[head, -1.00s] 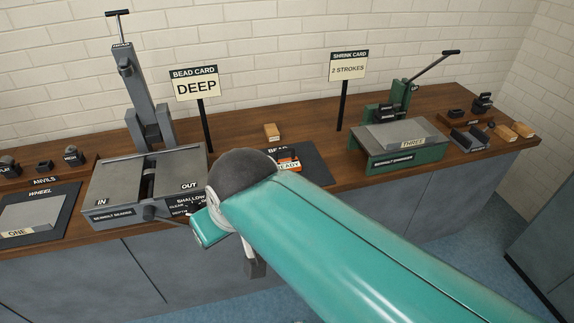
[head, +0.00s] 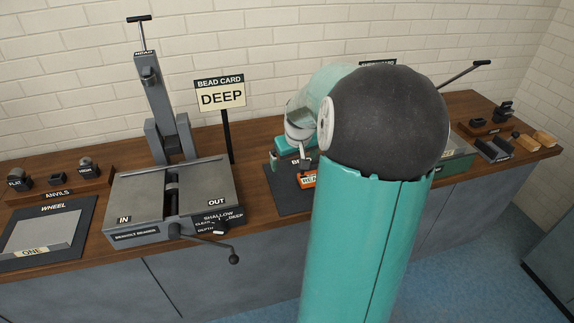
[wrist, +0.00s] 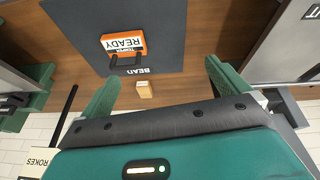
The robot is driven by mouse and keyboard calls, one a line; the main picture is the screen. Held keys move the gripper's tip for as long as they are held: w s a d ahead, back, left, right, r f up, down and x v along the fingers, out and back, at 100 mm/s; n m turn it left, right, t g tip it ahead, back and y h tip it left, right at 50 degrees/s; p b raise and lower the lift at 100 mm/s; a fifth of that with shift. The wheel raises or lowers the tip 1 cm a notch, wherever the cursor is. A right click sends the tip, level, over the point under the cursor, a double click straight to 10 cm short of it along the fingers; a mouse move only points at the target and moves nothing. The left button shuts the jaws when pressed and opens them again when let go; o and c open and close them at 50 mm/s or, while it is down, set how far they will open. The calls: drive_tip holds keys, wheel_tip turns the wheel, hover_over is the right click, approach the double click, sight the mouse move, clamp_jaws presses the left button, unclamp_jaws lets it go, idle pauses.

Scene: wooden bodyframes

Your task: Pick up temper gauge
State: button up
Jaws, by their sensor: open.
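The temper gauge (wrist: 107,42) is a small orange block with a white label reading TEMPER READY and a dark handle-like part along one edge. It lies on the dark mat marked BEAD (wrist: 165,30) in the wrist view. In the head view the gauge (head: 308,180) is partly hidden by my arm. My gripper (wrist: 160,85) is open and empty, its two green fingers apart. It is above the bench, with the gauge beyond the fingers and toward the left in the wrist view. In the head view my gripper (head: 297,150) is close to the gauge, partly covered by my arm.
A small wooden block (wrist: 145,90) shows between my fingers. The grey beading machine (head: 175,195) with its crank stands left of the mat, and the DEEP card (head: 221,97) rises behind it. A green machine (head: 458,163) is right of my arm, mostly hidden.

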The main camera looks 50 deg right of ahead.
drive_tip(key=s+d+f+m, duration=0.1)
drive_tip(key=s+d+f, duration=0.3)
drive_tip(key=d, duration=0.5)
hover_over(313, 176)
drive_tip(key=s+a, duration=0.2)
drive_tip(key=s, duration=0.1)
drive_tip(key=shift+t, duration=0.3)
drive_tip(key=f, duration=0.7)
drive_tip(key=shift+w+d, duration=0.15)
drive_tip(key=shift+d, duration=0.1)
drive_tip(key=x, duration=0.5)
drive_tip(key=shift+w+d, duration=0.15)
drive_tip(key=shift+w, duration=0.3)
drive_tip(key=c, duration=0.9)
drive_tip(key=shift+o, duration=0.2)
drive_tip(key=shift+r, duration=0.15)
